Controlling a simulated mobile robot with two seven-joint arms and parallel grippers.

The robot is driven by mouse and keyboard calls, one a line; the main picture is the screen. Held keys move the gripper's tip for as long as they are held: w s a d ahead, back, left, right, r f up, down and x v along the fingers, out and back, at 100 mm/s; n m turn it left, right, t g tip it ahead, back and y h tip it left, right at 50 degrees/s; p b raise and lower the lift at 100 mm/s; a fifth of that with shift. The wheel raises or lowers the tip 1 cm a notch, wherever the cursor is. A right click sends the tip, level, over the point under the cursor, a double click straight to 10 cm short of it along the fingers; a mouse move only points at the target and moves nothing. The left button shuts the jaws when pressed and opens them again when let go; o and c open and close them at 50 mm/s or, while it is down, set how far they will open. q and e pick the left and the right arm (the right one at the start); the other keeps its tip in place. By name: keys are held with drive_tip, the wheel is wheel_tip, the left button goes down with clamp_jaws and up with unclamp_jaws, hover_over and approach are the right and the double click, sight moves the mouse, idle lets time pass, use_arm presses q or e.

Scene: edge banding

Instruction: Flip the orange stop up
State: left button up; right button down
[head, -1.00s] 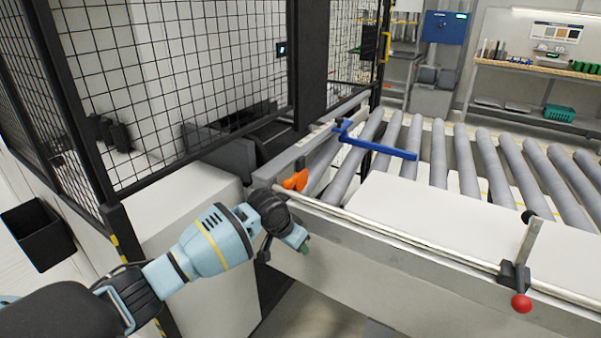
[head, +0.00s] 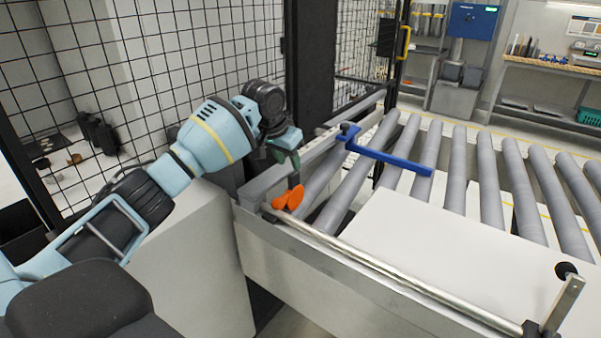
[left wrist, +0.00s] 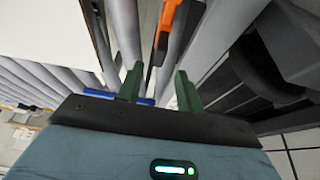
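The orange stop (head: 288,198) sits at the near left corner of the roller conveyor, beside the end of the metal rail. In the head view it looks low and leaning. My left gripper (head: 290,162) is just above and behind it, pointing down. In the left wrist view the two green fingers of my left gripper (left wrist: 160,86) are apart with nothing between them. The orange stop (left wrist: 165,28) shows beyond the fingertips, roughly in line with the gap. I cannot tell whether the gripper touches it. My right gripper is not in view.
A white panel (head: 440,240) lies on the rollers (head: 486,185). A blue bar (head: 395,160) crosses the rollers behind the stop. A metal rail (head: 370,262) runs along the front edge. A black mesh fence (head: 180,60) stands at the left.

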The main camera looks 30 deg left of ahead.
sight(293, 174)
use_arm(q)
drive_tip(key=shift+s+f, duration=0.15)
drive_tip(key=shift+s, duration=0.1)
drive_tip(key=b+x, duration=0.1)
drive_tip(key=x, duration=0.6)
drive_tip(key=shift+w+f, duration=0.1)
drive_tip(key=shift+w, duration=0.1)
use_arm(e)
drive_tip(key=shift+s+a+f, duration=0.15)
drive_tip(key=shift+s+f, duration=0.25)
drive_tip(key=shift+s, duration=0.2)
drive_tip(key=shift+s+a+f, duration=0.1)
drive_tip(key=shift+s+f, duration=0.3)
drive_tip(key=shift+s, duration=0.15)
use_arm(q)
drive_tip(key=shift+c, duration=0.2)
clamp_jaws()
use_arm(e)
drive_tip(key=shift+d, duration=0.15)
